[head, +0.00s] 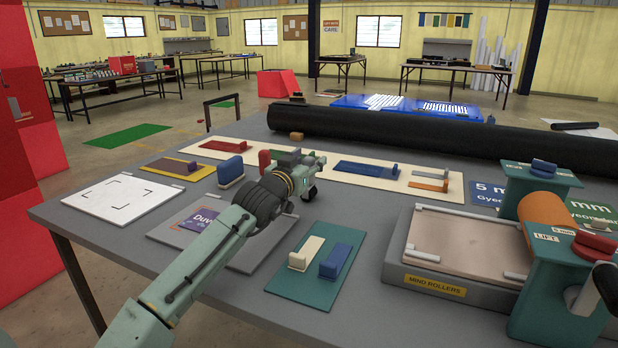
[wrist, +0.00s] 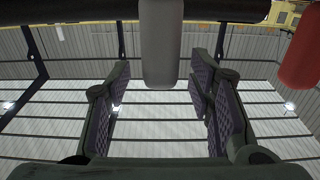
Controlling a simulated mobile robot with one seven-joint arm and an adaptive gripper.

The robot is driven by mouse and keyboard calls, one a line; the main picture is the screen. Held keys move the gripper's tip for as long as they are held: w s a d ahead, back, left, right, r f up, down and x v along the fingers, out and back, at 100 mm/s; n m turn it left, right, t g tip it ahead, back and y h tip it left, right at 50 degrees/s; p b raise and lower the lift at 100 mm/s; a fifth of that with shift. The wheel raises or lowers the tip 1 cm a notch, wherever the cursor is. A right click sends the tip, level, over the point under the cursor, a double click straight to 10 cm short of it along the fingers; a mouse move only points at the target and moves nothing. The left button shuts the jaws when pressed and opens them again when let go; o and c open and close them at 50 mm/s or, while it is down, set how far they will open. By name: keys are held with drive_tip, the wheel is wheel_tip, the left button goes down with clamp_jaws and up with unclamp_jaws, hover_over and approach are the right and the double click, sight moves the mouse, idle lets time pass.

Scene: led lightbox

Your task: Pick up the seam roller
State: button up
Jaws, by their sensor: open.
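My gripper (head: 308,172) is open and empty above the far middle of the table, with its dark finger pads on both sides in the wrist view (wrist: 165,108). A grey rounded upright piece (wrist: 162,45) shows between the fingers in the wrist view, apart from both pads. A red rounded piece (wrist: 302,48) shows at the right edge there; it stands beside my gripper in the head view (head: 265,160). I cannot tell from its label or shape which piece is the seam roller. My gripper hides part of the board behind it.
A long black roll (head: 400,132) lies along the table's back. A blue block (head: 230,170) stands left of my gripper. A teal board (head: 318,265) with cream and blue blocks lies in front. A green-ended roller press (head: 545,250) stands at the right.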

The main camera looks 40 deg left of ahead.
drive_tip(key=shift+w+a, duration=0.1)
drive_tip(key=shift+w, duration=0.3)
clamp_jaws()
idle(0.4)
